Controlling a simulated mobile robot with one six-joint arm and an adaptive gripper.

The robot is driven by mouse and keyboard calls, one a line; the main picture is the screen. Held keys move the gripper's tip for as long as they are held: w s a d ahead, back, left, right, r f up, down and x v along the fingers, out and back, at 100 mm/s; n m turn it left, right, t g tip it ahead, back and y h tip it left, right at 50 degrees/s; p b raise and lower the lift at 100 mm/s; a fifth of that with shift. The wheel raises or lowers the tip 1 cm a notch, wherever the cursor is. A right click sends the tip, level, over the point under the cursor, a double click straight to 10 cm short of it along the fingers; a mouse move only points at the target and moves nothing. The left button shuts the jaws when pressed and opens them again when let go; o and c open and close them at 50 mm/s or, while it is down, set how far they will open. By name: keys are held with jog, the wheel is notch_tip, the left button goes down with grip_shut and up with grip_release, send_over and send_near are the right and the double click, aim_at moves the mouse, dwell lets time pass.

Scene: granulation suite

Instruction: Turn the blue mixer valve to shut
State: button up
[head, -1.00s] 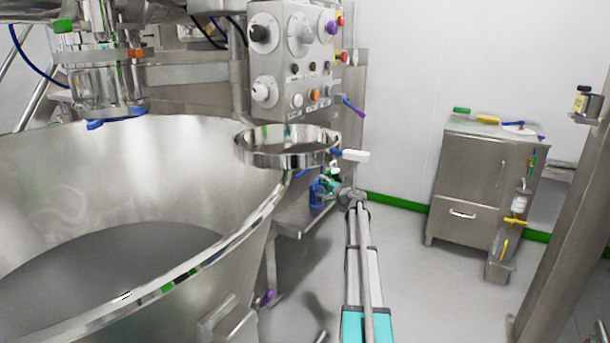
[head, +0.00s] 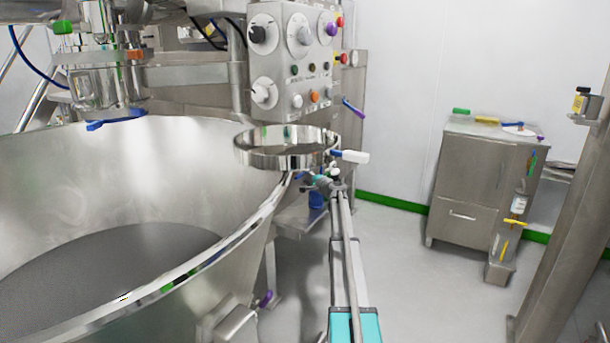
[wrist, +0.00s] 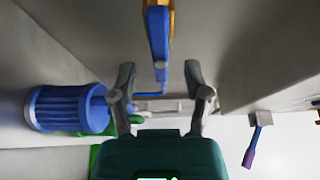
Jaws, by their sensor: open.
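A blue lever (wrist: 157,38) with a yellow-orange part behind it shows at the top centre of the wrist view, its lower end in line with the gap between my fingers. In the head view a small blue handle (head: 337,153) shows beside the steel ring; I cannot tell for certain that it is the same lever. My gripper (wrist: 159,70) is open, with nothing held between its fingers. In the head view my gripper (head: 322,178) is just below the ring and partly hidden by my own arm. I cannot tell whether it touches the lever.
The large steel bowl (head: 190,150) fills the left. The steel ring (head: 262,158) and control panel (head: 290,60) stand close above my gripper. A blue ribbed cylinder (wrist: 68,108) lies left in the wrist view, and a blue-purple handle (wrist: 251,150) right. Floor towards the cabinet (head: 470,180) is clear.

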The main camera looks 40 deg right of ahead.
aim_at(304, 174)
jog(key=shift+w, duration=1.9)
jog(key=shift+c, duration=0.2)
grip_shut()
jog(key=shift+d, duration=0.35)
jog(key=shift+a, duration=0.3)
